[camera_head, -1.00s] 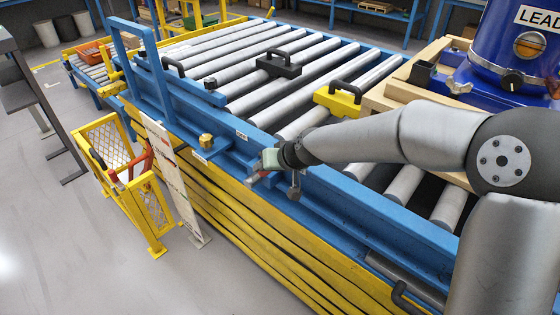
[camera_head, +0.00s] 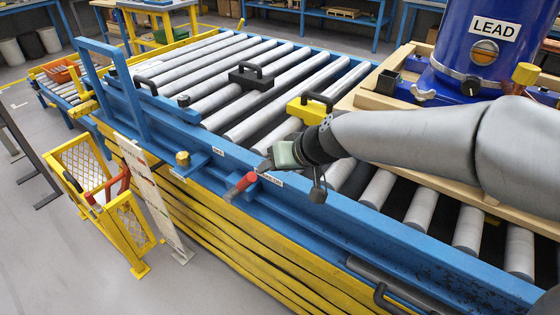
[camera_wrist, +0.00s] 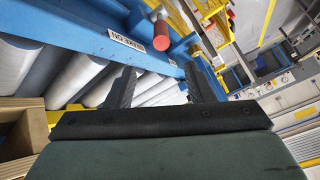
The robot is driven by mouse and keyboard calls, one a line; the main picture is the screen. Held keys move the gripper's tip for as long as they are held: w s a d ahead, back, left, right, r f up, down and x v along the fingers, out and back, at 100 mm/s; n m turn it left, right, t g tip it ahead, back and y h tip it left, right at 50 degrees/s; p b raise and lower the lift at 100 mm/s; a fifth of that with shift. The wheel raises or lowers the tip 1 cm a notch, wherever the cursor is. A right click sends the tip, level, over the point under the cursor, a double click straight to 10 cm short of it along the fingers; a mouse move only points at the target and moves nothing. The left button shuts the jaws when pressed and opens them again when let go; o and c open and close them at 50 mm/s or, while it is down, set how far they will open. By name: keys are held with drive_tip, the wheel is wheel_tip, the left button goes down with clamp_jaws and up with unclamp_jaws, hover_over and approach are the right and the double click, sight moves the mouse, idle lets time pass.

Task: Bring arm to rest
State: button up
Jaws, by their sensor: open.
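My arm reaches in from the right in the head view. My gripper (camera_head: 266,166) is just above the blue near rail (camera_head: 330,205) of the roller table. In the wrist view its two dark fingers (camera_wrist: 160,88) stand well apart with nothing between them. A red-ended handle (camera_head: 240,185) on the rail's front lies just left of and below my gripper, apart from it. It also shows in the wrist view (camera_wrist: 161,35), beyond the fingers. My gripper's fingertips are small in the head view.
A yellow handled block (camera_head: 308,112) and a black one (camera_head: 250,80) sit on the rollers. A yellow mesh guard (camera_head: 90,170) stands on the floor at the left.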

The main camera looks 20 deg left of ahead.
drive_tip(key=shift+s+d+r, duration=0.1)
drive_tip(key=shift+d+r, duration=0.1)
drive_tip(key=shift+r, duration=0.05)
drive_tip(key=shift+d, duration=0.1)
idle(0.3)
drive_tip(key=s+d+m+g+h+p, duration=0.1)
drive_tip(key=s+d+m+h+p, duration=0.1)
drive_tip(key=s+d, duration=0.4)
drive_tip(key=s+d+m+g+h+p, duration=0.1)
drive_tip(key=s+d, duration=0.5)
drive_tip(key=d, duration=0.8)
drive_tip(key=s+d+m+g+h+p, duration=0.1)
drive_tip(key=s+d+m+h+p, duration=0.3)
drive_tip(key=d, duration=0.5)
drive_tip(key=shift+s+d+r+h+p, duration=0.15)
drive_tip(key=shift+s+d+h+p, duration=0.2)
drive_tip(key=shift+s+p, duration=0.55)
drive_tip(key=shift+s, duration=0.15)
